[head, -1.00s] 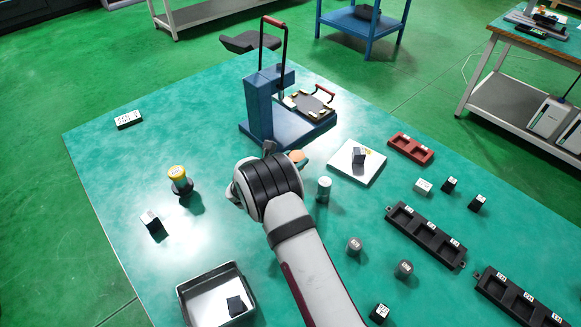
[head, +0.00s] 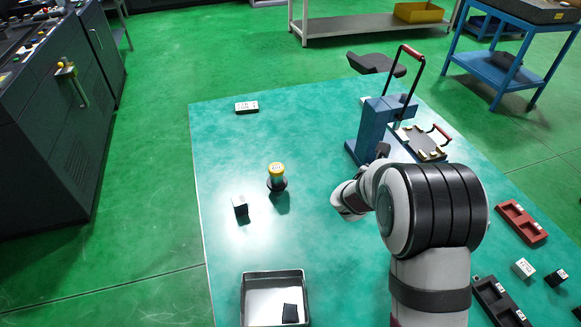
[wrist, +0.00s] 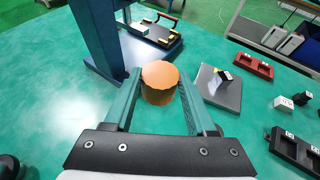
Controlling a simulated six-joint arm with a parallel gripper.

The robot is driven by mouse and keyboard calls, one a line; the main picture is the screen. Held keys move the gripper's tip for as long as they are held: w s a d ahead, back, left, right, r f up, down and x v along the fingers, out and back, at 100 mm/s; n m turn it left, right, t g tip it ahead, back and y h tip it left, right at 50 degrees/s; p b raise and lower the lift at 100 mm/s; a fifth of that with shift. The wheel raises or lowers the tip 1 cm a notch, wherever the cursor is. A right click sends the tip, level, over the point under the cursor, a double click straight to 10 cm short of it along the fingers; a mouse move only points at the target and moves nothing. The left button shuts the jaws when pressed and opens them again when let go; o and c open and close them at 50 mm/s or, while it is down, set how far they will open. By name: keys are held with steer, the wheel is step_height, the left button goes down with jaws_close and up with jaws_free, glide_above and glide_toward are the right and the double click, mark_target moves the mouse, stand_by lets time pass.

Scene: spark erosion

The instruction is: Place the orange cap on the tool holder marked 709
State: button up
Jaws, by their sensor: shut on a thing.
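The orange cap (wrist: 160,84) sits between the two green fingers of my gripper (wrist: 160,98) in the wrist view. The fingers are shut on its sides, above the green table. In the head view my arm hides the fingertips and the cap. A tool holder with a yellow top and dark base (head: 276,182) stands upright on the left part of the table, left of my wrist. Its marking is too small to read. A dark round part (wrist: 10,166) is cut off at the lower left of the wrist view; I cannot tell what it is.
A blue press (head: 372,128) stands behind my wrist. A metal tray (head: 274,272) with a black block is at the front, and a dark block (head: 240,206) is left of the holder. A grey plate (wrist: 218,88) and a red rack (wrist: 252,66) lie to the right.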

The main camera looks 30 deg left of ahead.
steer(key=s+a+r+n+y, duration=0.2)
steer(key=a+r+n+y, duration=0.1)
steer(key=a, duration=0.6)
steer(key=s+a+r+n+y, duration=0.2)
steer(key=a+r+y, duration=0.1)
steer(key=a, duration=0.5)
glide_above(274, 172)
step_height(274, 172, down, 6)
steer(key=shift+d+f, duration=0.1)
steer(key=shift+f, duration=0.05)
step_height(274, 172, down, 4)
steer(key=shift+f, duration=0.1)
steer(key=o, duration=1.3)
steer(key=shift+o, duration=0.2)
